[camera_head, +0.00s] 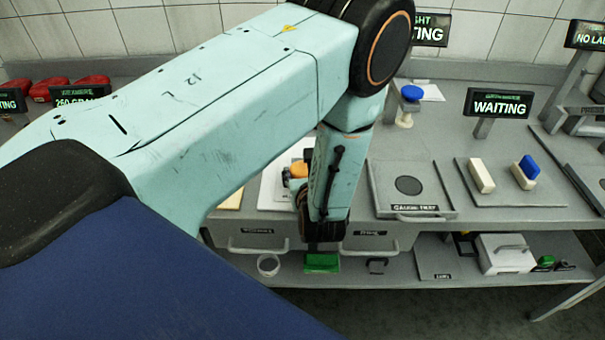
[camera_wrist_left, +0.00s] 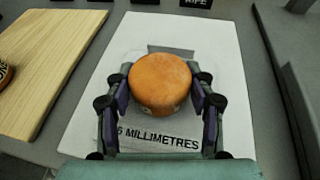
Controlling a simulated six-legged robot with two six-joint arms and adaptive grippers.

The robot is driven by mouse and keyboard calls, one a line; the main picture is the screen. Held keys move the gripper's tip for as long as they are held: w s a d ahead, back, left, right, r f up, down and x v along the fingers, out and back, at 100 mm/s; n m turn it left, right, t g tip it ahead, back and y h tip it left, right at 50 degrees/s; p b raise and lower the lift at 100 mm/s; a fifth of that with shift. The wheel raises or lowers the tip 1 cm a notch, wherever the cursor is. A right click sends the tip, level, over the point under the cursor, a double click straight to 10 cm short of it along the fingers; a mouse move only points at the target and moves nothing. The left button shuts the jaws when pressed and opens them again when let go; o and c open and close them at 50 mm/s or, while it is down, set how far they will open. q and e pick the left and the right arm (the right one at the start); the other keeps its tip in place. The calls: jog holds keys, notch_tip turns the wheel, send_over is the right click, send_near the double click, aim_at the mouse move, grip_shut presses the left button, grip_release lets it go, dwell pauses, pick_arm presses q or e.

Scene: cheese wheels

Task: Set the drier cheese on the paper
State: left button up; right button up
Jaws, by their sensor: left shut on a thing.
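My left gripper (camera_wrist_left: 163,92) is shut on an orange cheese wheel (camera_wrist_left: 160,82), with one finger on each side of it. The wheel is over a white sheet of paper (camera_wrist_left: 215,60), which carries a label ending in "6 MILLIMETRES" (camera_wrist_left: 158,139). I cannot tell whether the wheel touches the sheet. In the head view the orange cheese (camera_head: 297,170) shows beside my left gripper, above the white sheet (camera_head: 272,188). Part of another round thing (camera_wrist_left: 5,73), perhaps a second cheese, sits at the left edge on a wooden board (camera_wrist_left: 45,70). My right gripper is not in view.
To the right on the bench are a grey plate with a dark disc (camera_head: 408,186), a tray with a cream block (camera_head: 481,176) and a blue-topped brush (camera_head: 525,172), and a "WAITING" sign (camera_head: 498,105). A dark raised bar (camera_wrist_left: 285,80) runs right of the paper.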

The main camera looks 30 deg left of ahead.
pick_arm(q)
jog(key=shift+w+d+f, duration=0.15)
jog(key=shift+f, duration=0.05)
jog(key=shift+f, duration=0.15)
jog(key=o, duration=1.2)
